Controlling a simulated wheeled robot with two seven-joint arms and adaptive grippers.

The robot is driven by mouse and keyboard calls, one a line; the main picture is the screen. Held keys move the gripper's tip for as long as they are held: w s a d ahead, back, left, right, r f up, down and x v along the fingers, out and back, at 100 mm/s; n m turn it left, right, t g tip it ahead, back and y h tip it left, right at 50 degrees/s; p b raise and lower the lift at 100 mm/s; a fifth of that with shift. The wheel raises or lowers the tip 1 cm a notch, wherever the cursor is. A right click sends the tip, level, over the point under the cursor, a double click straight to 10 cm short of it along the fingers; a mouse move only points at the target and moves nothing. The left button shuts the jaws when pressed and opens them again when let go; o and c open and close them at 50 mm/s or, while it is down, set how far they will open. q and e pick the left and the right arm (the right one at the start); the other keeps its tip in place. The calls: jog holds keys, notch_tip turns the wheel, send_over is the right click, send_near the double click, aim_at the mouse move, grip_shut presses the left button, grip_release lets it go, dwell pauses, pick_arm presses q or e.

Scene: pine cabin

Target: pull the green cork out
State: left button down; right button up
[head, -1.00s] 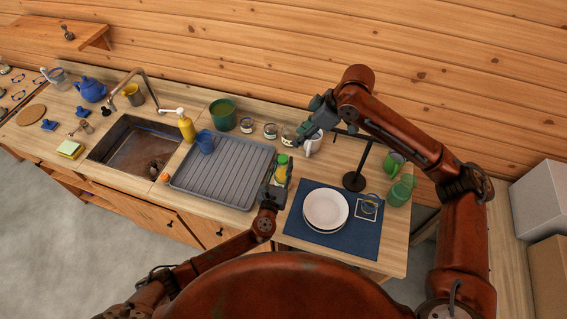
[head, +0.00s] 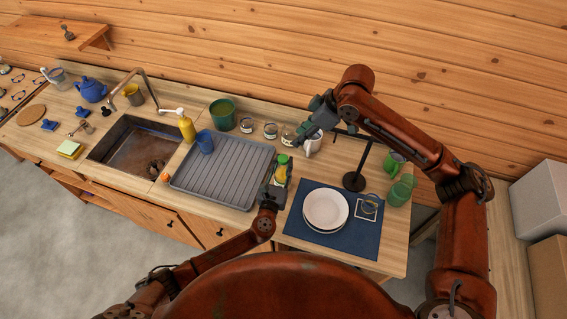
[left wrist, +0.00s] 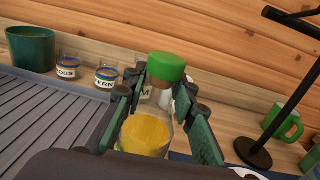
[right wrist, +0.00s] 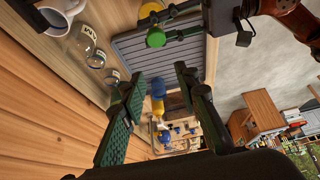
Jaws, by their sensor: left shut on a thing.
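The green cork (head: 283,158) caps a small jar with yellow contents (head: 281,174), right of the drying tray. In the left wrist view the green cork (left wrist: 166,66), with a brown lower part, stands in the top of the yellow jar (left wrist: 146,135). My left gripper (head: 280,178) is shut on the jar below the cork, a finger on each side. My right gripper (head: 312,122) is higher up, near a white mug. In the right wrist view my right gripper (right wrist: 155,100) is open and empty, apart from the green cork (right wrist: 155,39).
The grey ribbed tray (head: 225,182) lies left of the jar. Several small labelled jars (head: 269,131) and a green pot (head: 222,113) stand behind. The white mug (head: 313,143) and a black stand (head: 354,181) are to the right. White plates (head: 326,208) lie on a blue mat (head: 306,238).

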aim_at(283, 158)
jog(key=shift+o, duration=0.3)
jog(key=shift+o, duration=0.8)
jog(key=shift+a, duration=0.15)
pick_arm(q)
jog(key=shift+a, duration=0.1)
pick_arm(e)
jog(key=shift+o, duration=0.4)
jog(key=w+a+f+g+h, duration=0.1)
jog(key=a+f+h, duration=0.2)
jog(key=a+h, duration=0.1)
jog(key=shift+w+a+f+g, duration=0.3)
jog(key=shift+a+f, duration=0.1)
jog(key=shift+a, duration=0.2)
pick_arm(q)
jog(key=shift+f, duration=0.1)
pick_arm(e)
jog(key=shift+h, duration=0.8)
jog(key=shift+w+f, duration=0.2)
jog(key=shift+f, duration=4.55)
jog(key=shift+a, duration=0.1)
jog(key=shift+c, duration=0.5)
